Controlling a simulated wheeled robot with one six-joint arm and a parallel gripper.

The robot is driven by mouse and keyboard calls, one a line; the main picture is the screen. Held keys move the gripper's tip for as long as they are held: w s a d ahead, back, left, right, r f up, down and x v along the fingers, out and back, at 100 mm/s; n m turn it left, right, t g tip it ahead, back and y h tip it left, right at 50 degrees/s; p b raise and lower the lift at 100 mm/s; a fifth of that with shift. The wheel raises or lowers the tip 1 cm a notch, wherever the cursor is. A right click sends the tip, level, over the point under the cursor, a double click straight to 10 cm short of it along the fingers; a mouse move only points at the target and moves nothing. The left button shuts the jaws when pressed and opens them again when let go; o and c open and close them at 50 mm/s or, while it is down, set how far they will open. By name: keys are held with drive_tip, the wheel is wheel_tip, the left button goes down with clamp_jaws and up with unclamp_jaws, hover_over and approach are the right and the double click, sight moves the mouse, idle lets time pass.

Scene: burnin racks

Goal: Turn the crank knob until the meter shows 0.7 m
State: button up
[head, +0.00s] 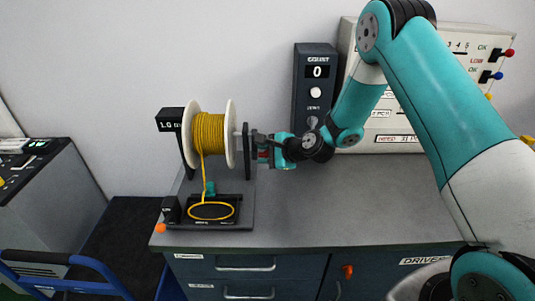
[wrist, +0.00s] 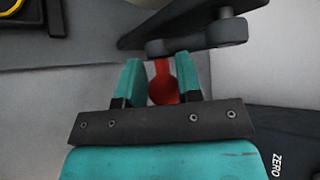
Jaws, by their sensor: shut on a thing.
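The crank knob (wrist: 163,86) is red and sits between the two teal fingers of my gripper (wrist: 162,77) in the wrist view. My gripper is shut on it. In the head view my gripper (head: 263,151) is at the right side of the spool stand, and the fingers mostly hide the knob. The dark crank arm (wrist: 205,37) lies just beyond the fingertips. The spool (head: 209,134) has white flanges and yellow cord, which runs down to a loop (head: 211,211) in a black tray. A black sign (head: 170,120) by the spool is partly hidden; I cannot read it fully.
A black counter unit (head: 316,85) behind shows 0. A pale panel (head: 470,80) with coloured knobs stands at the back right, partly behind my arm. A grey machine (head: 40,170) and blue rail (head: 60,262) are at the left. The bench (head: 340,205) is clear at front right.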

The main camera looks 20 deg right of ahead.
drive_tip(key=shift+w+d, duration=0.4)
drive_tip(key=shift+w, duration=0.2)
drive_tip(key=shift+w+d, duration=0.1)
drive_tip(key=shift+w, duration=0.05)
drive_tip(key=shift+w+d+r, duration=0.25)
drive_tip(key=shift+w, duration=0.25)
drive_tip(key=shift+c, duration=0.8)
wheel_tip(320, 180, down, 2)
drive_tip(key=shift+s+f+m, duration=0.15)
drive_tip(key=shift+f+m, duration=0.1)
drive_tip(key=shift+m, duration=0.15)
clamp_jaws()
drive_tip(key=shift+w+d+f, duration=0.1)
drive_tip(key=shift+w+f, duration=0.7)
drive_tip(key=shift+w, duration=0.25)
drive_tip(key=w, duration=0.2)
drive_tip(key=shift+w+d+r, duration=0.1)
drive_tip(key=shift+w+d, duration=0.2)
drive_tip(key=shift+w, duration=0.05)
drive_tip(key=r, duration=0.1)
drive_tip(key=r+p, duration=0.1)
drive_tip(key=r, duration=0.1)
drive_tip(key=s+r, duration=0.1)
drive_tip(key=shift+a+r+p, duration=0.3)
drive_tip(key=shift+r, duration=0.1)
